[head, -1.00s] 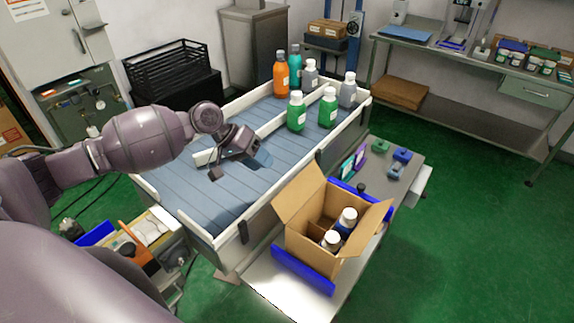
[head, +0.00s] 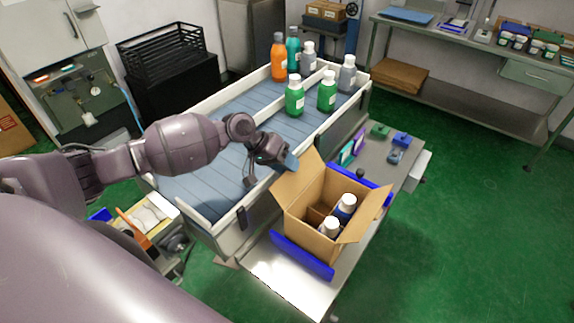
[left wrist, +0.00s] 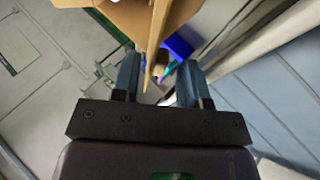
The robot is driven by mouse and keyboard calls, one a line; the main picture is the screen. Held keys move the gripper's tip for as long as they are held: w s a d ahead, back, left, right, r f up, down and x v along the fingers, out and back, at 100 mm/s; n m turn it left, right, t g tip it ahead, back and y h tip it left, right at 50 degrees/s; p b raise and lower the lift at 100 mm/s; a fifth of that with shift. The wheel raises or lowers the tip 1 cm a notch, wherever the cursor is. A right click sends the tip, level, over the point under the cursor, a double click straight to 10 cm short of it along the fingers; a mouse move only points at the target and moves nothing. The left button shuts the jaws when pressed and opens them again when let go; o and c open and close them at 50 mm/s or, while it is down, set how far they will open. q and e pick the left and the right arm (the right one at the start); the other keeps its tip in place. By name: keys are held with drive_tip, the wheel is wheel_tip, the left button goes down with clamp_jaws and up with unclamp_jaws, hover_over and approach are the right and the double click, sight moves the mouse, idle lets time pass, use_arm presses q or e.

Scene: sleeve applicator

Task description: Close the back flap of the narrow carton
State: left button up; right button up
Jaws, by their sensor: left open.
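The narrow carton (head: 310,228) stands open on the metal side table, with two white-capped bottles (head: 346,204) inside. One raised flap (head: 298,184) stands at its upper-left side and another (head: 366,214) leans outward at the right. My left gripper (head: 284,163) is beside the top of the upper-left flap, near the conveyor edge. In the left wrist view, my left gripper (left wrist: 159,66) is open, and a cardboard flap (left wrist: 157,38) appears edge-on between its fingers. I see no clear contact. My right gripper is not in view.
Blue guides (head: 300,256) flank the carton on the side table (head: 262,262). The conveyor (head: 205,185) with white rails runs to the left. Several bottles (head: 294,97) stand at its far end. Small coloured items (head: 400,139) lie behind the carton. Green floor is clear at right.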

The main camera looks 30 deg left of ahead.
use_arm(q)
drive_tip(key=shift+d+f, duration=0.15)
drive_tip(key=c, duration=0.6)
clamp_jaws()
idle(0.4)
drive_tip(key=shift+w, duration=0.1)
